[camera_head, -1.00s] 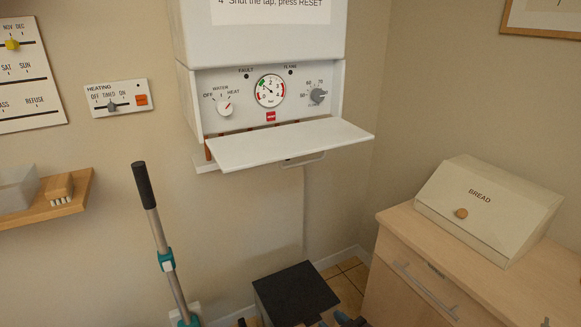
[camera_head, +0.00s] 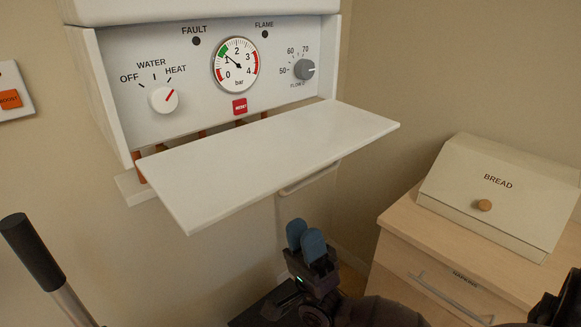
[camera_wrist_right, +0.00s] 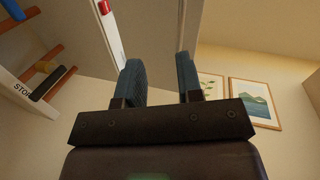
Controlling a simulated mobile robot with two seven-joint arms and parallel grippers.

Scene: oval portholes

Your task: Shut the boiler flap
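The boiler flap (camera_head: 270,160) is a white panel lowered open, sticking out nearly level below the boiler's control face (camera_head: 205,75). A pale bar handle (camera_head: 308,181) shows under its front edge in the head view. My right gripper (camera_head: 305,238) is below and in front of that edge, apart from it in the head view, with blue fingers pointing up. In the wrist view, my right gripper (camera_wrist_right: 161,80) has its fingers apart with nothing between them. What looks like the flap's underside (camera_wrist_right: 155,35) is above and beyond them. My left gripper is not in view.
A cream bread bin (camera_head: 495,195) stands on a wooden cabinet (camera_head: 400,235) at right. A dark-handled pole (camera_head: 30,250) stands at lower left. Copper pipes (camera_head: 139,168) run beneath the boiler. In the wrist view, a pipe valve (camera_wrist_right: 50,84) is at left.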

